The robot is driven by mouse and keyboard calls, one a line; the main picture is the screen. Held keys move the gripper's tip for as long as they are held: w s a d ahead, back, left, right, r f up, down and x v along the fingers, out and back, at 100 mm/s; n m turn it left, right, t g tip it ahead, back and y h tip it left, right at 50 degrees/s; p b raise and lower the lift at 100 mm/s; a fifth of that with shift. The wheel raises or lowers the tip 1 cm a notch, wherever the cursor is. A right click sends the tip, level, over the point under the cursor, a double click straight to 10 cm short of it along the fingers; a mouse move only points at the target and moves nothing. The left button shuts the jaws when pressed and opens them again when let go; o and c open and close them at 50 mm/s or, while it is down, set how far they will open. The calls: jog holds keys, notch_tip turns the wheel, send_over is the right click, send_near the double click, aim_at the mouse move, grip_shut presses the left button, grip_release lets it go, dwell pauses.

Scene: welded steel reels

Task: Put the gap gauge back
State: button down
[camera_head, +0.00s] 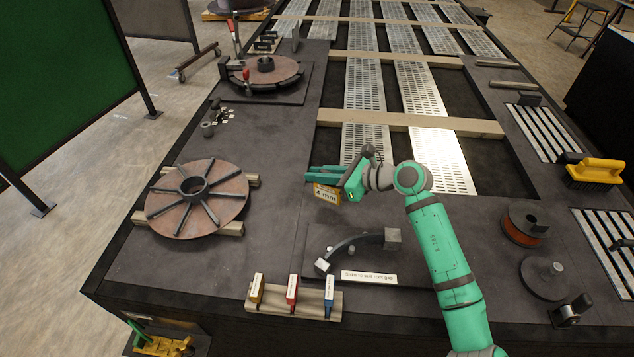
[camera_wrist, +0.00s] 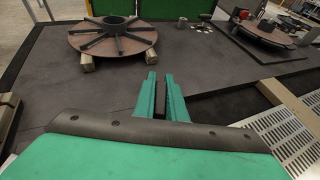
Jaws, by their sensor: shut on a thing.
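My gripper (camera_head: 318,174) is shut on an orange gap gauge (camera_head: 326,193) with a label reading "4 mm". The gauge hangs in the air over the dark table, to the right of the spoked reel. In the wrist view my gripper's green fingers (camera_wrist: 161,88) point away, with a narrow dark strip between them; the gauge's label does not show there. A pale rack (camera_head: 275,309) lies at the table's front edge, apart from my gripper.
A curved dark fixture (camera_head: 350,246) with a pale label plate (camera_head: 369,277) sits between my gripper and the rack's right side. The spoked reel (camera_head: 220,197) rests on wooden blocks at left. Slotted steel strips (camera_head: 441,155) lie behind. Bare table separates reel and fixture.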

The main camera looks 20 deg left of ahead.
jog(key=shift+w+a+f, duration=0.15)
jog(key=shift+f, duration=0.8)
jog(key=shift+w+a+f, duration=0.1)
jog(key=shift+f, duration=0.85)
jog(key=shift+f, duration=0.1)
jog(key=c, duration=1.8)
grip_release()
jog(key=shift+d, duration=0.25)
jog(key=v, duration=1.1)
jog(key=shift+s+d+r, duration=0.1)
jog(key=shift+d+r, duration=0.15)
jog(key=shift+r, duration=0.05)
jog(key=shift+r, duration=0.1)
